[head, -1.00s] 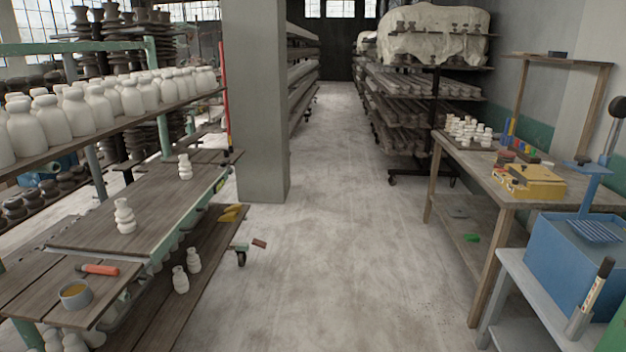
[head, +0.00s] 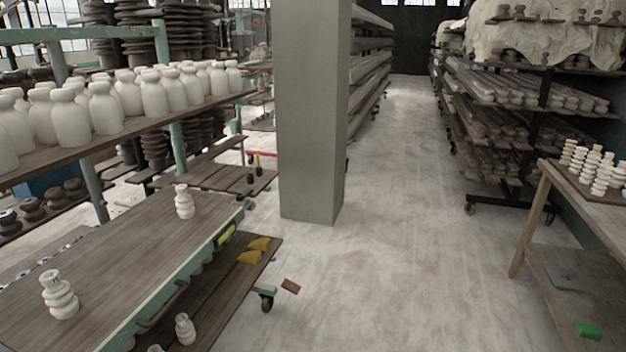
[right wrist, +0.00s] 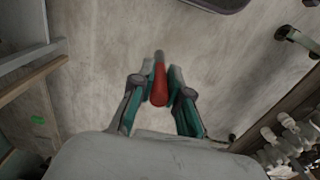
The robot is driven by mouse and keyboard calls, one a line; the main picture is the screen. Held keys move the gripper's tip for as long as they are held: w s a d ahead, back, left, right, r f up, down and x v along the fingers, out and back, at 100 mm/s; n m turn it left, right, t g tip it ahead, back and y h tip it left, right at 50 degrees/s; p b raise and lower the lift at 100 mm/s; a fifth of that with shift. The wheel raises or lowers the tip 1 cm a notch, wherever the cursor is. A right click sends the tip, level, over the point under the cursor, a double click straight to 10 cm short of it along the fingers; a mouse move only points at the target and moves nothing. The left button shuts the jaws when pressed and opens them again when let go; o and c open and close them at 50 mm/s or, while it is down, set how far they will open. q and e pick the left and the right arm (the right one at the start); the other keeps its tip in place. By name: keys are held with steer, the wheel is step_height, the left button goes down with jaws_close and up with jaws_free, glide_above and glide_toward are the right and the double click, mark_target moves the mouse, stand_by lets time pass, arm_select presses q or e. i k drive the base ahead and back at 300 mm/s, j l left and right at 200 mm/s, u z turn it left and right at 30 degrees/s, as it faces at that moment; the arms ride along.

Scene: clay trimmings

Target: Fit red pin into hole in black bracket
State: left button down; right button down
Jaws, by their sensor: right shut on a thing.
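In the right wrist view my right gripper (right wrist: 160,73) is shut on a red pin (right wrist: 159,90). The pin's grey end points away from the wrist, between the teal fingers, and it is held above the pale floor. Neither gripper shows in the head view. I cannot make out a black bracket for certain in either view. Small dark upright items (head: 250,177) stand on a low wooden surface left of the pillar, too small to identify.
A square pillar (head: 310,120) stands ahead. The green-framed wooden cart (head: 120,262) is at left, with white vases. A wooden table (head: 540,200) and racks (head: 530,110) stand at right. A brown block (head: 291,286) lies on the floor. The aisle (head: 400,230) is mostly clear.

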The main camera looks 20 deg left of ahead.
mark_target(68, 124)
steer(key=i+l+u, duration=0.1)
steer(key=i+u, duration=0.4)
steer(key=i+l+u, duration=0.3)
steer(key=i+u, duration=0.15)
steer(key=i+l+u, duration=0.7)
steer(key=l+u, duration=0.25)
